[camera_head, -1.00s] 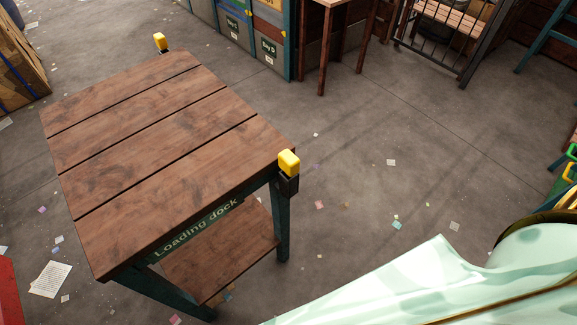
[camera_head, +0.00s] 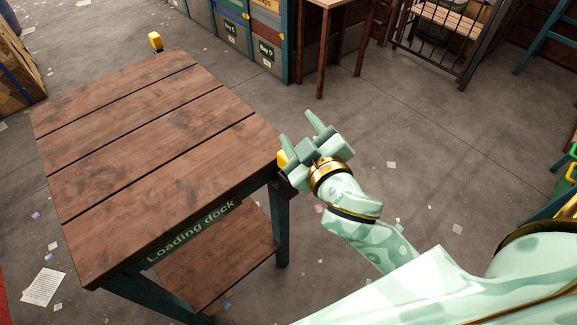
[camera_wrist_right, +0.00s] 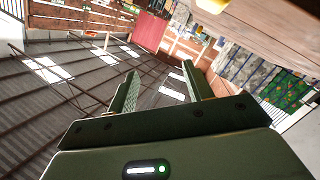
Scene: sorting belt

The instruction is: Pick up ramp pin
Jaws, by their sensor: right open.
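A yellow-topped pin (camera_head: 283,160) sits at the right corner of the dark-wood table marked "Loading dock" (camera_head: 190,235). It is partly hidden behind my right gripper (camera_head: 298,132). A second yellow-topped pin (camera_head: 155,41) stands at the far corner. I cannot tell which one is the ramp pin. My right gripper is open and empty, close beside the near pin. In the right wrist view its two fingers (camera_wrist_right: 160,78) are apart with nothing between them. A yellow piece (camera_wrist_right: 212,4) shows at that view's top edge, outside the fingers. My left gripper is not in view.
The tabletop (camera_head: 150,130) is bare, with a lower shelf (camera_head: 215,265) under it. Bay crates (camera_head: 268,45) and a wooden stand (camera_head: 328,40) are at the back. The floor right of the table is open, with scattered paper scraps.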

